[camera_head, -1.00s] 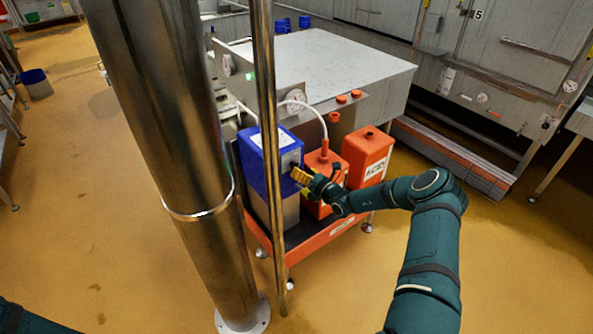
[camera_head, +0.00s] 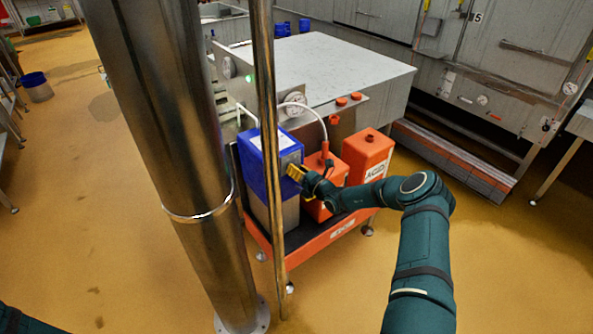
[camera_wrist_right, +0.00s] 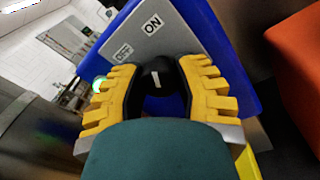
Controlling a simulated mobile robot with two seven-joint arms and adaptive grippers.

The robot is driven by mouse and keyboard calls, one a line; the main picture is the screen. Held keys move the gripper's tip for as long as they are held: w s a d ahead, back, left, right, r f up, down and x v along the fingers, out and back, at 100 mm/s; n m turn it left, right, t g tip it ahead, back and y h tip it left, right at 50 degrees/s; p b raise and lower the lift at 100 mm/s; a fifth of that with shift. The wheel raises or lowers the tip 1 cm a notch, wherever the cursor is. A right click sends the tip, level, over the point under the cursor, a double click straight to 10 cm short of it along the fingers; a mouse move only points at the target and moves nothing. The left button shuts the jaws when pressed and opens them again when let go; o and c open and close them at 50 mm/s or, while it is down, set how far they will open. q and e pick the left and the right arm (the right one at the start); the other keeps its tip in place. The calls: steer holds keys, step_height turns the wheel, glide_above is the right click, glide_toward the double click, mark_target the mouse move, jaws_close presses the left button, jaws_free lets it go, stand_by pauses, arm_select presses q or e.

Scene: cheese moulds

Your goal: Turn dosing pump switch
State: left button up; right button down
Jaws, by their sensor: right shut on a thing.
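The dosing pump (camera_head: 258,160) is a blue box with a grey front panel, standing on a grey block on an orange trolley behind a thin steel pole. In the right wrist view its panel (camera_wrist_right: 185,42) carries an OFF label (camera_wrist_right: 123,52) and an ON label (camera_wrist_right: 153,24). Below the labels is a round black switch knob (camera_wrist_right: 161,78) with a white mark. My right gripper (camera_head: 294,173), with yellow ribbed fingers, is shut on the knob, one finger on each side in the wrist view (camera_wrist_right: 160,85). The knob is hidden in the head view. My left gripper is out of view.
Two orange canisters (camera_head: 366,157) stand beside the pump on the orange trolley (camera_head: 333,233). A thick steel column (camera_head: 165,140) and the thin pole (camera_head: 266,120) stand in front at left. A steel vat (camera_head: 335,65) is behind.

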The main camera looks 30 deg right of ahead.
steer(key=n+p, duration=0.2)
steer(key=n, duration=0.1)
steer(key=shift+r+p, duration=0.1)
steer(key=shift+p, duration=0.2)
steer(key=n+p, duration=0.2)
steer(key=n, duration=0.2)
steer(key=shift+n+g+p, duration=0.3)
steer(key=shift+n+p, duration=0.1)
steer(key=shift+a+n+h+p, duration=0.1)
steer(key=shift+n+h+p, duration=0.3)
steer(key=shift+n+p, duration=1)
steer(key=shift+n, duration=0.5)
steer(key=c, duration=0.6)
jaws_free()
